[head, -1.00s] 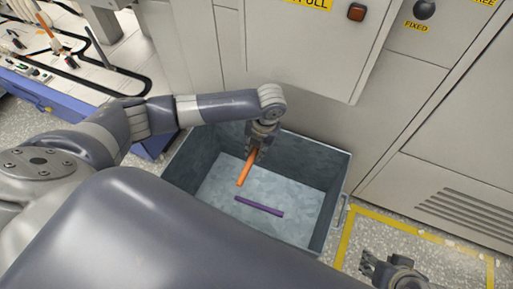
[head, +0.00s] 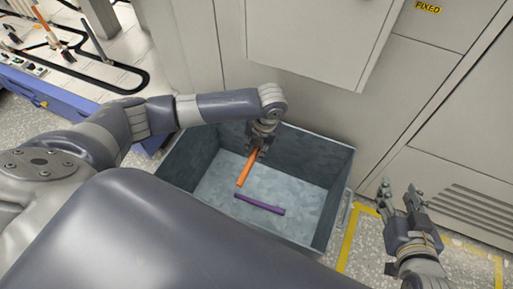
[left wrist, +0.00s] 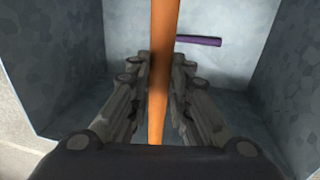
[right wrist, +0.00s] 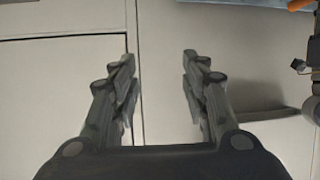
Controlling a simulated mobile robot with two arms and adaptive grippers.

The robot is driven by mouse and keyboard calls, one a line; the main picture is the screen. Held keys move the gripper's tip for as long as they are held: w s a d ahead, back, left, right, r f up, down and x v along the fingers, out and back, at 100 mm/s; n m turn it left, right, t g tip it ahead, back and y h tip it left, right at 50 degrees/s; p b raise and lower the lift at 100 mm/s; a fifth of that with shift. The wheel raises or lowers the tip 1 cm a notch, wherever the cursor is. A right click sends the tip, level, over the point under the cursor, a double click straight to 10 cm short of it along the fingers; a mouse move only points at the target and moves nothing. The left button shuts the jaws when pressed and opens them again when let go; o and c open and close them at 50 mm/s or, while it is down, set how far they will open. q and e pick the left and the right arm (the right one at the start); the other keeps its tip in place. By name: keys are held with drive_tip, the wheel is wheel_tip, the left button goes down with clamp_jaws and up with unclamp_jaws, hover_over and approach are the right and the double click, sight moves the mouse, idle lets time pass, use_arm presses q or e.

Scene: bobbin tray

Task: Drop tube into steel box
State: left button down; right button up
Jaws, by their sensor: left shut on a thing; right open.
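The steel box (head: 333,200) stands on the floor below the grey cabinet, open at the top. My left gripper (head: 257,151) is over the box, shut on an orange tube (head: 246,170) that slants down inside the box opening. In the left wrist view the orange tube (left wrist: 160,70) runs between the two fingers (left wrist: 159,85). A purple tube (head: 259,205) lies on the box floor, and it also shows in the left wrist view (left wrist: 198,41). My right gripper (head: 403,203) is open and empty to the right of the box; its fingers are apart in the right wrist view (right wrist: 160,75).
The grey cabinet (head: 300,40) rises behind the box. A yellow floor line (head: 347,240) runs right of the box. A blue-edged workbench (head: 60,105) with several small parts is at the upper left.

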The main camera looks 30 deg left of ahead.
use_arm(q)
drive_tip(key=shift+f+b, duration=0.3)
drive_tip(key=shift+f, duration=0.15)
use_arm(e)
drive_tip(key=shift+w+a+r+t+y, duration=0.2)
drive_tip(key=shift+w+r+t, duration=0.25)
drive_tip(key=shift+r, duration=0.3)
drive_tip(key=shift+w+a+r+t+y, duration=0.25)
drive_tip(key=shift+r+t, duration=0.25)
drive_tip(key=shift+r, duration=0.3)
drive_tip(key=shift+w+a+r+t+y, duration=0.15)
drive_tip(key=shift+w+r+t, duration=0.3)
drive_tip(key=shift+r, duration=0.3)
use_arm(q)
drive_tip(key=c, duration=1.4)
unclamp_jaws()
wheel_tip(320, 180, up, 12)
drive_tip(key=d, duration=0.1)
drive_tip(key=shift+d, duration=0.4)
drive_tip(key=shift+f, duration=0.15)
use_arm(e)
drive_tip(key=shift+s+f, duration=0.1)
